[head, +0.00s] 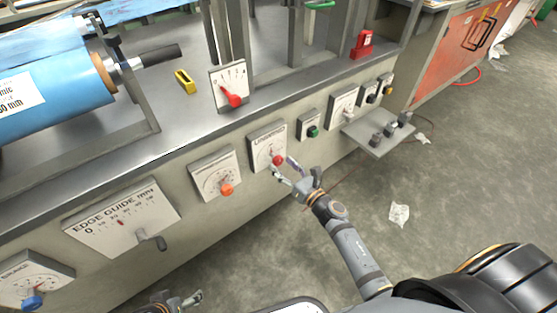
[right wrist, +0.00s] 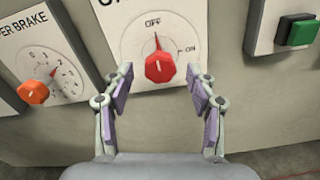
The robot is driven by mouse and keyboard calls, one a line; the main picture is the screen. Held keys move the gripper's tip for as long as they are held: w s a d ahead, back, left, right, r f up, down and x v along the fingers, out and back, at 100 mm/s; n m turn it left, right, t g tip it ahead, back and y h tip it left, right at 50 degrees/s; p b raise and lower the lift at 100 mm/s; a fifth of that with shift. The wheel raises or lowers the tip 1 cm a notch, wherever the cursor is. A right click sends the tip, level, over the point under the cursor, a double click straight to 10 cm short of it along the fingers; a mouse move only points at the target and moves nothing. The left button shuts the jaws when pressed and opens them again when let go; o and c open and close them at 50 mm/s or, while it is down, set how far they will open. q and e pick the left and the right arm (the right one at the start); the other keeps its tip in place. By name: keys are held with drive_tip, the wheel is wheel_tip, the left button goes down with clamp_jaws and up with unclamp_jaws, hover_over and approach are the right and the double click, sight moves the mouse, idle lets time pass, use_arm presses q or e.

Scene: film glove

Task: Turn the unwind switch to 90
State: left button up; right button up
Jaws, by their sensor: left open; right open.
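The unwind switch is a white plate (head: 262,143) on the machine's front panel with a round red knob (head: 278,160). In the right wrist view the red knob (right wrist: 160,68) has its pointer straight up at OFF, with ON marked to its right. My right gripper (head: 282,169) is open in front of the plate. In the right wrist view its fingers (right wrist: 160,92) stand either side of the knob, apart from it and empty. My left gripper (head: 188,301) shows only partly at the bottom edge, open and away from the panel.
A brake plate with an orange knob (right wrist: 33,92) is to the left, and a green button box (right wrist: 298,33) to the right. An edge guide plate (head: 121,213) is further left. A small shelf (head: 378,135) juts out at right. The floor is mostly clear.

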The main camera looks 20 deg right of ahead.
drive_tip(key=shift+x, duration=1.4)
drive_tip(key=shift+c, duration=0.2)
drive_tip(key=c, duration=1.1)
drive_tip(key=shift+c, duration=0.2)
